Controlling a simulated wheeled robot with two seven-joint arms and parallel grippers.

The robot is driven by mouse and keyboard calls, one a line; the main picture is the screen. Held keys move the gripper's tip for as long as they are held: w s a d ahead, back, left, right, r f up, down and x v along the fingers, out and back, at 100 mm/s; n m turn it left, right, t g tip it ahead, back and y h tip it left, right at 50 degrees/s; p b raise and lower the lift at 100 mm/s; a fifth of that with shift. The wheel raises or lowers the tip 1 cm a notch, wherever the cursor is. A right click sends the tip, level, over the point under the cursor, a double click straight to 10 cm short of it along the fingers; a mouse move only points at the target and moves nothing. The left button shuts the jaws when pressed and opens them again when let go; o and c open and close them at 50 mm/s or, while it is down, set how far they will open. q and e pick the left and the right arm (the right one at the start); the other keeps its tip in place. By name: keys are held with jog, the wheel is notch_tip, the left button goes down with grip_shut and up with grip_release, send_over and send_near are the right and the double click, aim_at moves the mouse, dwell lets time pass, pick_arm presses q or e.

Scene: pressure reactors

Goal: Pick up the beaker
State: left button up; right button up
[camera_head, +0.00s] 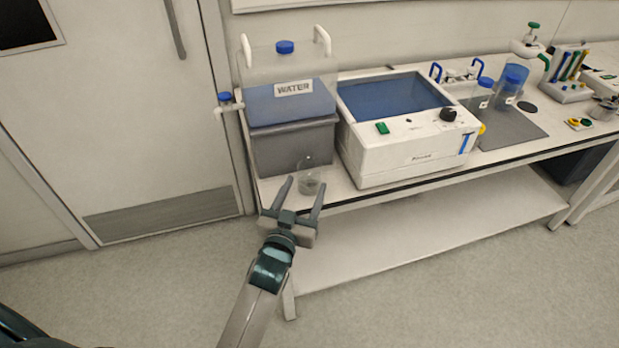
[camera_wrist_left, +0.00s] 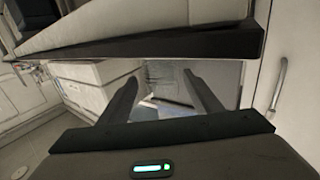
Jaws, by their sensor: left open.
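A small clear glass beaker (camera_head: 310,185) stands near the front left edge of the bench, in front of the water tank. My left gripper (camera_head: 305,184) is open in the head view, coming from below with its fingers pointing toward the bench edge. The beaker shows between and just beyond the fingertips, by the right finger. I cannot tell whether they touch. In the left wrist view the same open gripper (camera_wrist_left: 162,80) has its two dark fingers apart; I cannot clearly make out the beaker there. My right gripper is not in view.
A water tank (camera_head: 292,150) on a grey base stands behind the beaker. A white bath unit (camera_head: 410,157) with a blue top stands close to its right. The bench (camera_head: 280,192) has a lower shelf (camera_head: 430,225). A door (camera_head: 110,110) is on the left.

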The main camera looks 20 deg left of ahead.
aim_at(306, 184)
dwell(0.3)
pick_arm(q)
jog(key=shift+w, duration=0.3)
jog(key=shift+w+a+f+p, duration=0.1)
jog(key=shift+w+p, duration=0.45)
jog(key=shift+w, duration=1.7)
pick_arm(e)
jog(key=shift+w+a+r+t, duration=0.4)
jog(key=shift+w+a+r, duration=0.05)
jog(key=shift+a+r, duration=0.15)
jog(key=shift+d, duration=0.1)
pick_arm(q)
jog(key=c, duration=0.9)
jog(key=shift+c, duration=0.2)
